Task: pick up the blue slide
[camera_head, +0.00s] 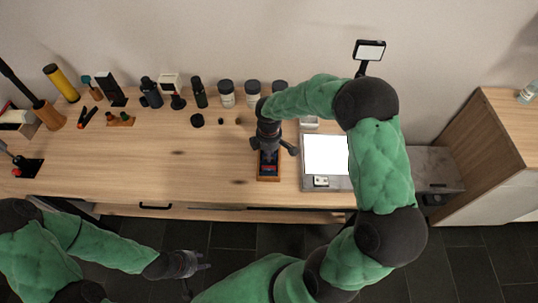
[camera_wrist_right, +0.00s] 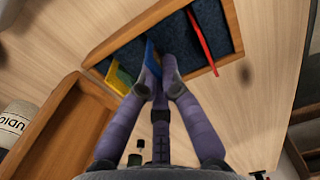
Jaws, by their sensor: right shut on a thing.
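The blue slide (camera_wrist_right: 152,56) stands tilted in an open wooden box (camera_wrist_right: 108,46) with a dark lining. My right gripper (camera_wrist_right: 162,80) is shut on the blue slide, with its fingertips over the box. In the head view the right gripper (camera_head: 270,151) points down over the same box (camera_head: 268,179), and the slide cannot be made out there. My left gripper (camera_head: 200,271) is open and empty, low in front of the table and away from the box.
A yellow slide (camera_wrist_right: 119,78) and a red slide (camera_wrist_right: 201,43) are in the box. A bright light panel (camera_head: 326,154) lies right of it. Jars (camera_head: 226,93), bottles and tools line the table's back. The table front left of the box is clear.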

